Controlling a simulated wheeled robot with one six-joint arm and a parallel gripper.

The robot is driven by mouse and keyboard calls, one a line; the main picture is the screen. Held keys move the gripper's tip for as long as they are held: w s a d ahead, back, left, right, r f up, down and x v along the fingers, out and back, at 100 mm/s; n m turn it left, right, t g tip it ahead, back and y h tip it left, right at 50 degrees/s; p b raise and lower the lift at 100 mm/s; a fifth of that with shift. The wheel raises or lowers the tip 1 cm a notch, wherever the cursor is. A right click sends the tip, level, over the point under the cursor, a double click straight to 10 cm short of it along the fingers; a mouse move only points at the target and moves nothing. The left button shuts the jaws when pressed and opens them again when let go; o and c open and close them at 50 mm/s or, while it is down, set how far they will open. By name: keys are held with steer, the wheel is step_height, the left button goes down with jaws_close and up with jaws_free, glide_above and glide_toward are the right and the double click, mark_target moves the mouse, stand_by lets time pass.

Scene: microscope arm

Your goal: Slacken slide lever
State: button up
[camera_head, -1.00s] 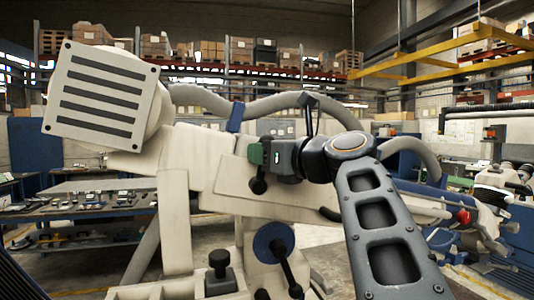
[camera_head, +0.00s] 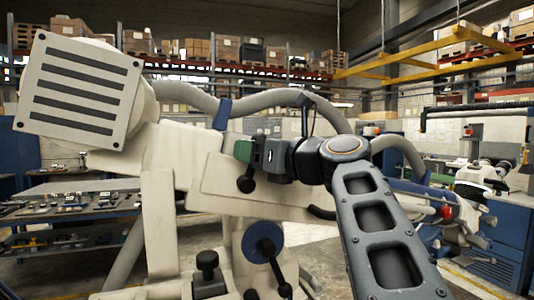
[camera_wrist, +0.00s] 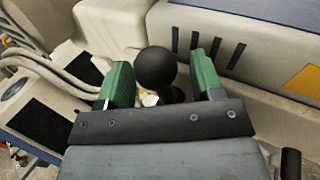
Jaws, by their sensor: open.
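A lever with a black ball knob (camera_head: 246,184) sticks out from the cream microscope arm (camera_head: 275,204). I cannot tell for sure that it is the slide lever. My gripper (camera_head: 243,151) is just above this knob in the head view, with green fingers. In the wrist view, the black knob (camera_wrist: 155,69) shows between the two green fingers of my gripper (camera_wrist: 160,78). The fingers are spread, with a visible gap on each side of the knob. Most of the lever's shaft is hidden under the knob and the gripper.
A blue disc (camera_head: 257,235) with a black lever sits lower on the microscope stand. A black knob (camera_head: 207,262) stands to its left. A slatted cream box (camera_head: 80,90) is at upper left. Benches with small parts (camera_head: 70,205) stand behind on the left.

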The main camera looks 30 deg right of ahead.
steer(key=b+v, duration=0.3)
steer(key=v, duration=1)
steer(key=shift+s, duration=0.35)
steer(key=shift+d, duration=0.15)
